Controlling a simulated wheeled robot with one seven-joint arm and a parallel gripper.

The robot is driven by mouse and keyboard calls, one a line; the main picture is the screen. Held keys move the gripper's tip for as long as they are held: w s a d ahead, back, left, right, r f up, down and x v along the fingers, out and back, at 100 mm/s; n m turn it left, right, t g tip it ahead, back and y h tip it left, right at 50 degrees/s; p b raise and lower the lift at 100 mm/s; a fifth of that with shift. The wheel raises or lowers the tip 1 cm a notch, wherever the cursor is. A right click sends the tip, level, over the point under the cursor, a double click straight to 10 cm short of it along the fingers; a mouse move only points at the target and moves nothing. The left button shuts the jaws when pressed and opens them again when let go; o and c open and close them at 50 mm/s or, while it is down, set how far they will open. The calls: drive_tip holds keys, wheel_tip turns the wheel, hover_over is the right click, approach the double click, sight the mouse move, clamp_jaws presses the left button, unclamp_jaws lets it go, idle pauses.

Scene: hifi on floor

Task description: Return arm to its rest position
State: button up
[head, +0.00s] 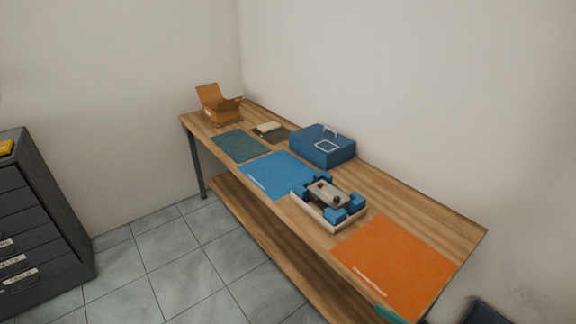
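No part of my arm can be made out for sure in the head view, and my gripper is not in view. I cannot tell its pose or whether it holds anything. The wooden workbench (400,203) runs along the wall from the back left to the front right. A device with blue corner blocks (331,197) sits in a pale tray near the bench's front edge, between the blue mat (265,172) and the orange mat (392,262).
A blue case (322,146) stands against the wall. An open cardboard box (220,108), a dark green mat (239,146) and a small dark tray (270,134) are farther back. A dark drawer cabinet (40,225) stands left. The tiled floor (170,270) between is clear.

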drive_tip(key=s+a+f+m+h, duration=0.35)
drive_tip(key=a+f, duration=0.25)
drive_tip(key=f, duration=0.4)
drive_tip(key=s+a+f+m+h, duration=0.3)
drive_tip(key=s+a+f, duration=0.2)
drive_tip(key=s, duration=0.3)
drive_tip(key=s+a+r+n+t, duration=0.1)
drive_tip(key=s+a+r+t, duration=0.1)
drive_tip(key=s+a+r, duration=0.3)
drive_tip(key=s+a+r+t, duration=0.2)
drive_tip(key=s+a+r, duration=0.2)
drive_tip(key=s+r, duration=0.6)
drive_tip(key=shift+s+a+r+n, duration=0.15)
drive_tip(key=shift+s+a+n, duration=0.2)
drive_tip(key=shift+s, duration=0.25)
